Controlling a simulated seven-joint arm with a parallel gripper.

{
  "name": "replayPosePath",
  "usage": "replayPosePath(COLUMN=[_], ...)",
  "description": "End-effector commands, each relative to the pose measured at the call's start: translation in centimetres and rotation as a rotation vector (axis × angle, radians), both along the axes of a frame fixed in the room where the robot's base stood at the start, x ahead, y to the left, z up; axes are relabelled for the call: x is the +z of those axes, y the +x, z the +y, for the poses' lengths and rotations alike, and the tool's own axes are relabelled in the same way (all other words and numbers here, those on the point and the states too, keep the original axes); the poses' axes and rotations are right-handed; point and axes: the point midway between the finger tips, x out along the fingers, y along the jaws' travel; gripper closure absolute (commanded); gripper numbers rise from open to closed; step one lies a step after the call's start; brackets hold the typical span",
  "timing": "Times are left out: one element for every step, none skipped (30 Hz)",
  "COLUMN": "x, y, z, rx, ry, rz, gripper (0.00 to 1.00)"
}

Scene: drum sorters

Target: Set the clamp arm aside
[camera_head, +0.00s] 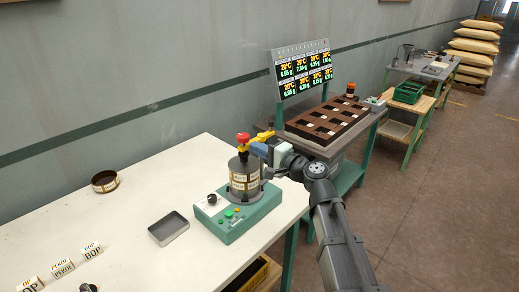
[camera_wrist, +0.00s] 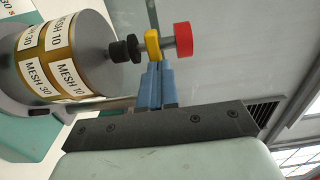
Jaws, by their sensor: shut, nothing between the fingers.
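The sieve shaker has a green base (camera_head: 240,215) and a grey sieve stack (camera_head: 244,178), with MESH 10 and MESH 30 labels in the wrist view (camera_wrist: 60,62). A yellow clamp arm (camera_head: 264,136) with a red knob (camera_head: 242,138) lies across the top of the stack. In the wrist view the clamp arm (camera_wrist: 152,45) sits between the red knob (camera_wrist: 184,40) and a black knob (camera_wrist: 125,49). My gripper (camera_wrist: 154,68) is shut and empty, its blue fingertips right at the clamp arm; contact is unclear. In the head view it is right of the stack.
A shallow grey tray (camera_head: 168,229) and a round brown-rimmed sieve (camera_head: 105,181) lie on the white table (camera_head: 130,265) to the left. Several label blocks (camera_head: 62,268) stand at the front left. A brown rack (camera_head: 327,122) and display panel (camera_head: 302,72) stand behind my arm.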

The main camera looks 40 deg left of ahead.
Motion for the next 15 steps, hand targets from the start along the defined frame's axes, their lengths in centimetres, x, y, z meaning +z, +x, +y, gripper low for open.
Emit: replayPosePath(x=[0.00,0.00,0.00,0.00,0.00,0.00,0.00,0.00,0.00,0.00,0.00,0.00,0.00,0.00,0.00], y=[-0.05,-0.08,-0.09,-0.10,-0.11,-0.13,-0.14,-0.15,-0.18,-0.20,-0.22,-0.26,-0.28,-0.32,-0.36], z=[0.08,0.11,0.14,0.15,0.16,0.18,0.20,0.22,0.25,0.28,0.31,0.36,0.41,0.47,0.55], rx=[0.000,0.000,0.000,0.000,0.000,0.000,0.000,0.000,0.000,0.000,0.001,0.001,0.001,0.001,0.001], ry=[0.000,0.000,0.000,0.000,0.000,0.000,0.000,0.000,0.000,0.000,0.000,0.000,0.000,0.000,0.000], rz=[0.000,0.000,0.000,0.000,0.000,0.000,0.000,0.000,0.000,0.000,0.000,0.000,0.000,0.000,0.000], gripper=[1.00,1.00,1.00,1.00,1.00,1.00,1.00,1.00,1.00,1.00,1.00,1.00,1.00,1.00,1.00])
